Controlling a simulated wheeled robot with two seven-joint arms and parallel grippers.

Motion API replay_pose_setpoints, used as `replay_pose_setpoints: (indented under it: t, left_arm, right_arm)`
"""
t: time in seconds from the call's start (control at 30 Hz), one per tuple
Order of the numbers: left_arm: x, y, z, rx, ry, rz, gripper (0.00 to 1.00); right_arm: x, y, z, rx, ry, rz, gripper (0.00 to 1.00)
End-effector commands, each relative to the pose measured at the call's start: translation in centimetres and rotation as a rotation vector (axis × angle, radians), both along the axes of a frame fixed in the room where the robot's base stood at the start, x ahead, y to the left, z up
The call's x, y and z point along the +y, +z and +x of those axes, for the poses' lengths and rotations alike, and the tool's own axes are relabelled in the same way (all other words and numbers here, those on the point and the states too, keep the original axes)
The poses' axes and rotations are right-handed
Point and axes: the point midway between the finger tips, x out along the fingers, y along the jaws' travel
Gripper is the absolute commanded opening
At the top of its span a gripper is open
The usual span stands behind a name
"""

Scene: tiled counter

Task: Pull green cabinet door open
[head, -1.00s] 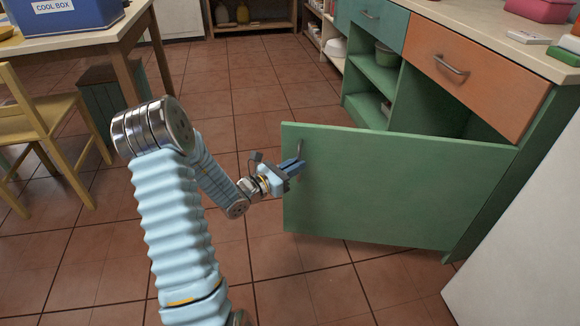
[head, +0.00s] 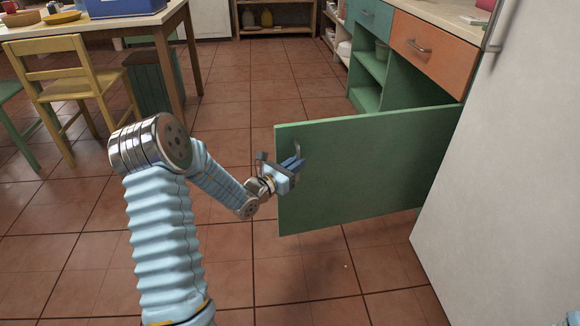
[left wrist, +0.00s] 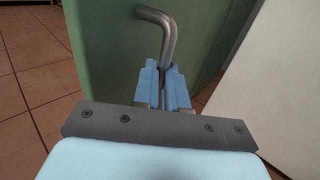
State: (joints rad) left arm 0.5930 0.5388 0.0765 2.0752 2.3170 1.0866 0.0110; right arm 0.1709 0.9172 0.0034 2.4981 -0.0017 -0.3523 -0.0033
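The green cabinet door (head: 370,165) stands wide open, swung out from the cabinet into the room. Its metal handle (head: 297,149) is near the door's free left edge. My left gripper (head: 292,168) is at this handle. In the left wrist view, the blue fingers (left wrist: 164,82) are closed around the lower part of the bent handle (left wrist: 170,38), beside the green door face (left wrist: 105,45). My right gripper is out of view.
A white appliance side (head: 490,170) stands close to the right of the door. An orange drawer (head: 435,55) and open green shelves (head: 370,75) are behind it. A yellow chair (head: 60,85) and table (head: 150,30) are at left. The tiled floor between is clear.

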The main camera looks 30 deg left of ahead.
Motion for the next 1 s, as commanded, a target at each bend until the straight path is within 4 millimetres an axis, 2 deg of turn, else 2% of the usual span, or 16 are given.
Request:
replay_pose_setpoints:
  t: [0.03,0.4,0.43,0.6,1.0]
  left_arm:
    - [-1.11,0.18,0.31,-0.005,-0.024,0.000,0.00]
    - [-1.15,0.26,0.37,-0.007,-0.025,0.000,0.00]
    - [-1.15,0.27,0.37,-0.007,-0.025,0.000,0.16]
    - [-1.02,0.32,0.36,-0.008,-0.022,-0.001,0.38]
    - [-0.61,0.29,0.28,-0.007,-0.013,0.000,0.38]
  right_arm:
    - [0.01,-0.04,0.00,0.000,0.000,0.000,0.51]
    - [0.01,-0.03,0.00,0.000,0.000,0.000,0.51]
    - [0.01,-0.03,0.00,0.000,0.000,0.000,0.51]
    - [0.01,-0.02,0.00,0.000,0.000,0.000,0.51]
    - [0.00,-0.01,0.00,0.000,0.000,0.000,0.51]
